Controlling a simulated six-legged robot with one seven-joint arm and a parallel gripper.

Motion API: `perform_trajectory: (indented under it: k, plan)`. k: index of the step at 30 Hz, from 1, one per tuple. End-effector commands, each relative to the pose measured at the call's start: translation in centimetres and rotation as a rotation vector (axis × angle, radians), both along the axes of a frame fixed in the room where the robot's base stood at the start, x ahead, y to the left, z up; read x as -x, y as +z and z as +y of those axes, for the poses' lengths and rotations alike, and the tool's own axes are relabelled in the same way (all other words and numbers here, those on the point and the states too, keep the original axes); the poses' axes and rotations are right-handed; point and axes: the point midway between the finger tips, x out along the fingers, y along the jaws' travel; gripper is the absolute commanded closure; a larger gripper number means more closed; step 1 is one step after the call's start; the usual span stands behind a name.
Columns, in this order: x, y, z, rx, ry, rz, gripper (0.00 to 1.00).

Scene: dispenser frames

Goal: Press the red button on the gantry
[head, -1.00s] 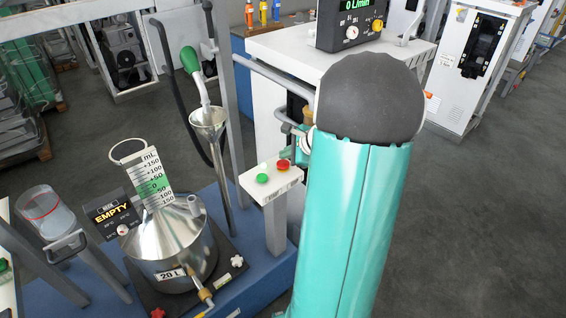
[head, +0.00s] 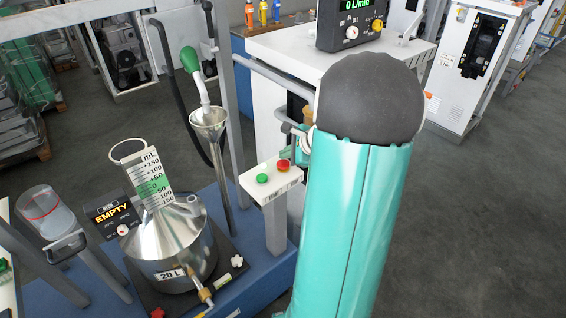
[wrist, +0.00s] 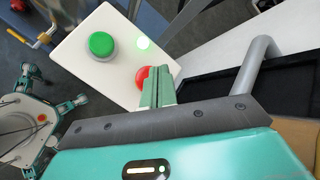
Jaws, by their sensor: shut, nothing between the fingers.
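The red button (head: 283,165) sits on a small white button panel (head: 270,185) on a post, beside a green button (head: 262,178). In the wrist view the red button (wrist: 142,75) is partly hidden behind my shut gripper fingers (wrist: 158,88), and the green button (wrist: 101,45) lies to its left. The fingertips overlap the red button's right side in that view; whether they touch it I cannot tell. A bright spot shows on the panel beside the buttons. In the head view my teal arm hides most of the gripper.
A metal vessel (head: 175,245) marked 20 L stands left of the panel, with an EMPTY display (head: 112,212) and a funnel (head: 209,122) near it. A grey handle rail (wrist: 258,65) is right of the fingers. A white cabinet (head: 290,45) stands behind the panel.

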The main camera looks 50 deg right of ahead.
Motion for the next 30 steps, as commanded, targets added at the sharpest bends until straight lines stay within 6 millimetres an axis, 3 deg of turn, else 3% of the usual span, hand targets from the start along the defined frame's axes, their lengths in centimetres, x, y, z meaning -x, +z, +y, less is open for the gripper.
perform_trajectory:
  k: [30]
  plan:
    - [-0.01, -0.84, 0.04, 0.000, 0.001, 0.001, 1.00]
